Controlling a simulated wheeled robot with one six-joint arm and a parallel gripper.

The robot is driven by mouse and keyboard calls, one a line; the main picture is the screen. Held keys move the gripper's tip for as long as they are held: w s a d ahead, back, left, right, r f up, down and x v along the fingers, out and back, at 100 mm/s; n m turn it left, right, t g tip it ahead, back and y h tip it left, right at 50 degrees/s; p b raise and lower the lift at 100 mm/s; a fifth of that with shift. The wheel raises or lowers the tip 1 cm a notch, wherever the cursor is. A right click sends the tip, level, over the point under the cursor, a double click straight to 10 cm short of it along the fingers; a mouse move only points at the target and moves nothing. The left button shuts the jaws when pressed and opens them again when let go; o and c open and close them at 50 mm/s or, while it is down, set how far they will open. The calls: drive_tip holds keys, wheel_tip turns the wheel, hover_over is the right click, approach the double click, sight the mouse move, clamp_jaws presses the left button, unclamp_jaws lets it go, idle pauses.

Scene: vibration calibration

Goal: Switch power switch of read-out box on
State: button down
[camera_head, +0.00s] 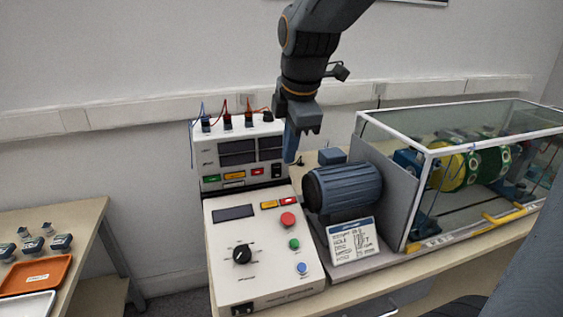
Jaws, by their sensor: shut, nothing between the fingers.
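The read-out box (209,157) is the white box at the back of the bench, with dark displays and a row of coloured labels on its front. A small black switch (276,170) sits at the lower right of its front; it looks like the power switch, but its position is too small to tell. My gripper (290,157) hangs down in front of the box's right edge, with its blue-grey fingers shut and empty. The fingertips are just above and right of the switch in the picture; I cannot tell whether they touch the box.
A control box (224,270) with knob and buttons stands in front. A blue motor (343,187), a sign (353,240) and a glass enclosure (430,151) stand to the right. Cables rise from the read-out box's top. A side table with an orange tray (62,269) is at left.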

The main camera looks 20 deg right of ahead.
sight(277, 171)
drive_tip(key=p+x, duration=0.1)
drive_tip(key=x, duration=0.8)
drive_tip(key=w, duration=0.2)
drive_tip(key=shift+w+f+p, duration=0.35)
drive_tip(key=shift+w, duration=0.05)
drive_tip(key=shift+w+f, duration=0.1)
drive_tip(key=shift+w, duration=0.55)
drive_tip(key=shift+a, duration=0.1)
